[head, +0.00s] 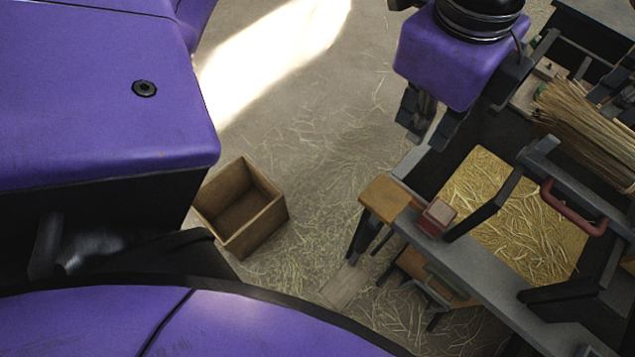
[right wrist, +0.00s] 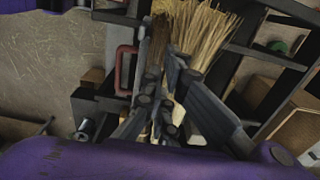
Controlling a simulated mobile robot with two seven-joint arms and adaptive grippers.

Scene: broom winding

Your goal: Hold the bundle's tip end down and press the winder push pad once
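The straw bundle (head: 580,125) lies at the right of the head view. Its bristles fan out past the fingers in the right wrist view (right wrist: 203,32). My right gripper (right wrist: 163,85) has its fingers close together at the bundle; overlap hides whether they grip it. Only part of that gripper shows at the right edge of the head view (head: 617,85). A small red block with a tan top (head: 437,215), possibly the push pad, sits on the grey front rail. My left gripper (head: 428,122) hangs above and apart from it, fingers spread and empty.
A straw-covered bed (head: 525,215) lies inside the dark frame. A red handle (head: 572,208) stands on a grey bar beside it. An open wooden box (head: 242,210) is on the straw-strewn floor, left of the bench. The floor between them is open.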

